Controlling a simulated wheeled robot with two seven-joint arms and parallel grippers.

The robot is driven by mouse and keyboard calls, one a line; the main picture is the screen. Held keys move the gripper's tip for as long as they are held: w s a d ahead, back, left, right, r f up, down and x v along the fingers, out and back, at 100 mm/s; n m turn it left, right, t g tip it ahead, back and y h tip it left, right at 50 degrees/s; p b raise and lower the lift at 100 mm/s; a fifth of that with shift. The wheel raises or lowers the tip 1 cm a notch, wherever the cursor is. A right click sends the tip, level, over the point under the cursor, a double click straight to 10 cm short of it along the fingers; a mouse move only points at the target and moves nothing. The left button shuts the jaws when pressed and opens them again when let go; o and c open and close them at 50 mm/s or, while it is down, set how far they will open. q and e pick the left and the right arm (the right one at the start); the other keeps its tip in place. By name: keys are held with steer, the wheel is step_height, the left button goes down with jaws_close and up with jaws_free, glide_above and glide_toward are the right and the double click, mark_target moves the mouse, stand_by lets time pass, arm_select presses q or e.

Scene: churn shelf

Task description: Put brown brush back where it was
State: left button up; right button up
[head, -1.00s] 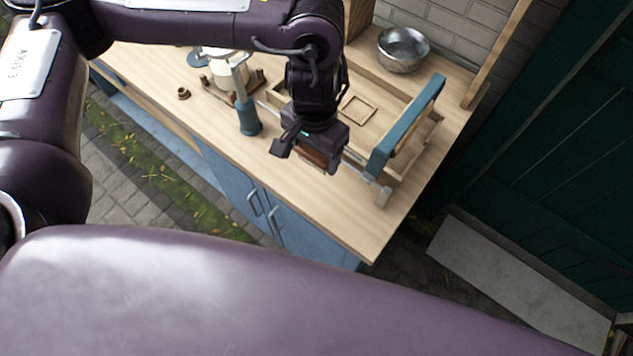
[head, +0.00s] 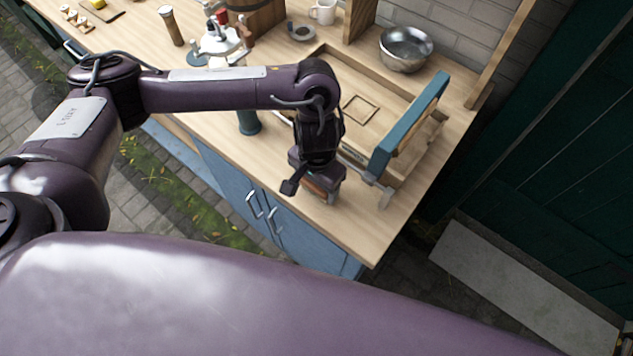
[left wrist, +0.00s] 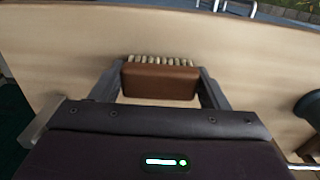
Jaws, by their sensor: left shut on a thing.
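The brown brush (head: 317,188) is between the fingers of my left gripper (head: 312,190), above the front part of the wooden counter, left of the blue-framed piece. In the left wrist view the brush (left wrist: 160,82) is a brown block with a row of pale bristles along its far side. The left gripper's fingers (left wrist: 160,88) close on its two ends. In the head view the hand hides part of the brush. I cannot tell whether the brush touches the counter. My right gripper is not in view.
A shallow wooden tray (head: 341,56) with a small square frame (head: 360,109) lies behind the hand. The blue-framed piece (head: 412,122) stands at its right. A metal bowl (head: 405,48) sits at the back. A blue-green handled tool (head: 249,122) stands left. The counter's front right corner is bare.

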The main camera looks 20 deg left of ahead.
arm_select(q)
steer(key=shift+f, duration=0.1)
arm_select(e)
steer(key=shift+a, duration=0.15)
arm_select(q)
steer(key=o, duration=1)
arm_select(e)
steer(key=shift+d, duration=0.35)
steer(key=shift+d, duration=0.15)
arm_select(q)
steer(key=shift+s+r+p, duration=0.1)
steer(key=shift+r+p, duration=1)
steer(key=shift+r, duration=5.05)
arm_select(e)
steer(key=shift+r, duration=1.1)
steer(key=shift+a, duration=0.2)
